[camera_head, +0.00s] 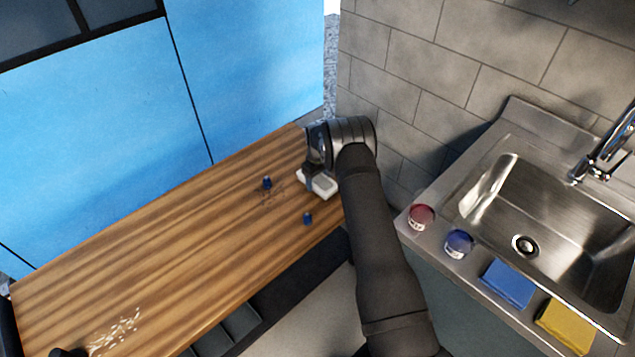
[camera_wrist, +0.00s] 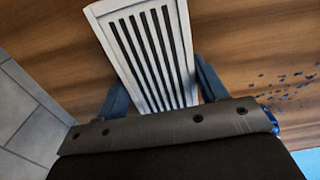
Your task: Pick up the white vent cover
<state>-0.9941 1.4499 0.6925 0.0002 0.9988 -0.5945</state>
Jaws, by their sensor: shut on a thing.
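The white vent cover (camera_wrist: 148,50) is a slatted rectangle that runs up from between my fingers in the wrist view. In the head view the white vent cover (camera_head: 319,184) shows at the far right end of the wooden worktop, partly hidden by my gripper. My gripper (camera_wrist: 157,88) is shut on it, with one dark blue finger along each long side. In the head view my gripper (camera_head: 316,172) points down at the vent cover. I cannot tell whether the cover touches the wood or is slightly raised.
Two small blue objects (camera_head: 267,182) (camera_head: 308,218) stand on the worktop (camera_head: 170,240) near dark specks. Pale crumbs (camera_head: 117,330) lie at the near left. A sink (camera_head: 540,220) at the right has a red jar (camera_head: 421,216), a blue jar (camera_head: 459,243), a blue sponge (camera_head: 508,283) and a yellow sponge (camera_head: 566,325) on its rim.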

